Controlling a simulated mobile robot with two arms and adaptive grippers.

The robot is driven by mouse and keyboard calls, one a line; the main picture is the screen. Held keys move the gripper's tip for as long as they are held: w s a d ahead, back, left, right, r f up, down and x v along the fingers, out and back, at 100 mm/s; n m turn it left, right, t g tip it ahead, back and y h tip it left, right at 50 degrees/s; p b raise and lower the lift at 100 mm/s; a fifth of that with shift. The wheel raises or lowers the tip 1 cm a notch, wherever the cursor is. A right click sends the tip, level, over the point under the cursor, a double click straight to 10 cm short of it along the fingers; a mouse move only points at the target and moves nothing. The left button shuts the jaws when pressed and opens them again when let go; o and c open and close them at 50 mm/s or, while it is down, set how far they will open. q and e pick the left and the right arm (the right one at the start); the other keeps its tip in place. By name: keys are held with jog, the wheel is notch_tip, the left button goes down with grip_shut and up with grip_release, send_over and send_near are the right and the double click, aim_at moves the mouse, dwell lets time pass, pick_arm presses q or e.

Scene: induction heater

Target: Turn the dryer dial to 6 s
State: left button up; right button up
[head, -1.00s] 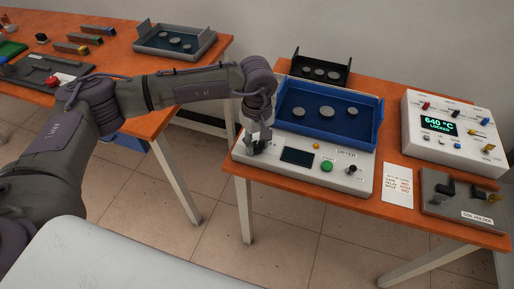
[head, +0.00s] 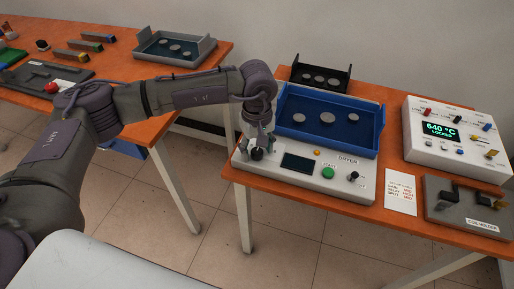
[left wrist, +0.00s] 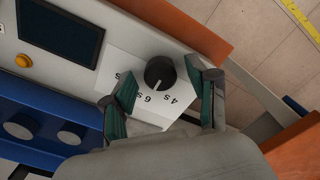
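The white dryer (head: 300,172) stands on the orange table, with a black dial (head: 257,154) at its left front corner. In the left wrist view the dial (left wrist: 159,72) has a white pointer line and printed time marks. "6 s" and "4 s" can be read; the line points roughly at the "6 s" mark. My left gripper (head: 262,140) is just above the dial. In the left wrist view my left gripper (left wrist: 160,75) has its fingers apart on either side of the dial, with gaps visible, so it is not clamped. My right gripper is not in view.
A dark display (head: 299,162), a green START button (head: 328,172) and a small black switch (head: 353,176) sit right of the dial. A blue tray (head: 370,135) with discs lies behind. A control box showing 640 °C (head: 455,160) and a coil holder (head: 465,218) are farther right.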

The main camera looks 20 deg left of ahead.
aim_at(257, 151)
pick_arm(q)
notch_tip(257, 151, up, 12)
dwell(0.7)
